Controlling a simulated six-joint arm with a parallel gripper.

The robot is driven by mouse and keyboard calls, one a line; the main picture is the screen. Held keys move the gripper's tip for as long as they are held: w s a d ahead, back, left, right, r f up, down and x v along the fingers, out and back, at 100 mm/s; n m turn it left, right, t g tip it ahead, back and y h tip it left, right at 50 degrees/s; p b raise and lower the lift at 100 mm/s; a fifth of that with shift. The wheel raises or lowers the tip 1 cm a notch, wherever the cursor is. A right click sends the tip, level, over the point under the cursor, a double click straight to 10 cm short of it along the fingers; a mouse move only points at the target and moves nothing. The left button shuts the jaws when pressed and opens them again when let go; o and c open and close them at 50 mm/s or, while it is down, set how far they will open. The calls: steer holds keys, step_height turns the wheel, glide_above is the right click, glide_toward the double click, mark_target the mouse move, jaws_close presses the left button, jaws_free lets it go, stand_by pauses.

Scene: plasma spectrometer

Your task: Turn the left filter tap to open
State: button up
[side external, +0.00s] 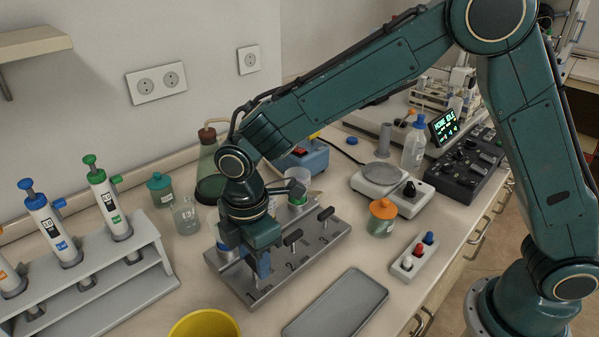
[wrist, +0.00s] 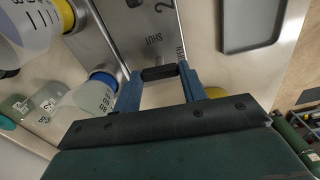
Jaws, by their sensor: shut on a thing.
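The grey metal filter block (side external: 318,255) stands on the bench with numbered stations and black-handled taps. The middle tap (side external: 292,238) and the right tap (side external: 325,215) show in the side view, while the left tap is hidden there behind my gripper (side external: 259,268). In the wrist view my gripper (wrist: 158,76) has its blue fingers on either side of the dark handle of the left tap (wrist: 158,73) and is shut on it. The word SHUT and a 2 are readable on the metal plate (wrist: 140,28) beside it.
A grey tray (side external: 336,304) lies in front of the block, and a yellow bowl (side external: 204,325) is at the front edge. A pipette rack (side external: 100,290) stands left. Beakers, a flask (side external: 210,165) and an orange-lidded jar (side external: 381,216) stand close around the block.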

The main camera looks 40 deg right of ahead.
steer(key=shift+r+n, duration=0.1)
steer(key=shift+n, duration=0.4)
steer(key=o, duration=1)
step_height(320, 180, up, 14)
steer(key=shift+f, duration=0.1)
stand_by(0.6)
step_height(320, 180, up, 8)
glide_above(254, 262)
stand_by(1.2)
